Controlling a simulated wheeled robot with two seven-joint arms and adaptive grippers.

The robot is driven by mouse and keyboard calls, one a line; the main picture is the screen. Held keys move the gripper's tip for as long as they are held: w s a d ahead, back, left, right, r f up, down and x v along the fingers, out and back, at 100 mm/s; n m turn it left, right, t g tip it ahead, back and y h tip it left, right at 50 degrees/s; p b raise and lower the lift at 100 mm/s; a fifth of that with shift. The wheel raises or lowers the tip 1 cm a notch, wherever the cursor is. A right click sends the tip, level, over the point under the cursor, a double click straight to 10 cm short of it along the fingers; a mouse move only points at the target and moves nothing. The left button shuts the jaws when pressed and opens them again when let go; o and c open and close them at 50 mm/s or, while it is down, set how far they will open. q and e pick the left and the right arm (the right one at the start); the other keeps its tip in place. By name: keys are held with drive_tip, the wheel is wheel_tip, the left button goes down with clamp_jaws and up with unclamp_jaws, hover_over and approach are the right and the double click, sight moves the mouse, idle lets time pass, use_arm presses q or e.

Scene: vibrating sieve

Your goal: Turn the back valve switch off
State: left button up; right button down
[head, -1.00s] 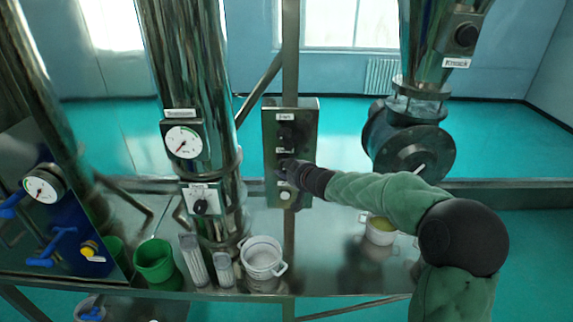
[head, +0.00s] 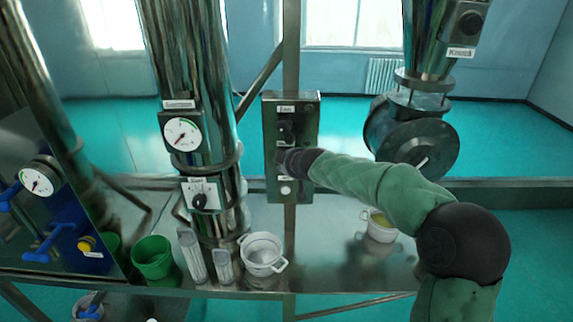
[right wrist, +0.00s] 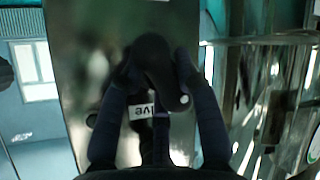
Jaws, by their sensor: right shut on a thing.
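A metal control box (head: 310,119) stands upright on a post in the middle of the head view. It carries an upper black rotary switch (head: 286,131) and a white round button (head: 285,190) low down. My right gripper (head: 287,160) is at the box between these two, and the arm hides most of what it holds. In the right wrist view, my right gripper (right wrist: 155,80) has a finger on each side of a black switch knob (right wrist: 160,58) with a white dot. It is shut on this knob. A label below is upside down and partly covered. My left gripper is out of view.
A shiny column with a round gauge (head: 182,134) and another rotary switch (head: 201,196) stands left of the box. A white pot (head: 263,268), a green bucket (head: 153,260) and a second pot (head: 380,234) are on the metal platform. A dark round flange (head: 418,150) stands right.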

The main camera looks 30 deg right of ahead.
drive_tip(key=c, duration=1.1)
unclamp_jaws()
drive_tip(key=shift+c, duration=0.2)
drive_tip(key=v, duration=1.2)
drive_tip(key=a+f+m+g+y+b, duration=0.1)
drive_tip(key=a+f+g+y+b, duration=0.3)
drive_tip(key=f, duration=1)
drive_tip(key=s+a+f+h+b, duration=0.1)
drive_tip(key=a+f+b, duration=0.2)
drive_tip(key=a+f, duration=0.8)
drive_tip(key=a+f+m+g+y+b, duration=0.1)
drive_tip(key=f+y+b, duration=0.15)
drive_tip(key=f, duration=1.55)
drive_tip(key=s+a+f+m+g+b, duration=0.1)
drive_tip(key=s+a+f+g+b, duration=0.1)
drive_tip(key=s+f, duration=0.5)
drive_tip(key=s+a+f+m+g+b, duration=0.1)
drive_tip(key=s+a+f+b, duration=0.3)
drive_tip(key=s+f, duration=0.4)
drive_tip(key=s+a+f+m+g+b, duration=0.2)
drive_tip(key=s+f, duration=0.6)
drive_tip(key=f, duration=0.9)
drive_tip(key=a+g+b, duration=0.1)
drive_tip(key=a+b, duration=0.1)
drive_tip(key=a, duration=0.1)
drive_tip(key=shift+s+y, duration=0.15)
drive_tip(key=shift+y, duration=0.2)
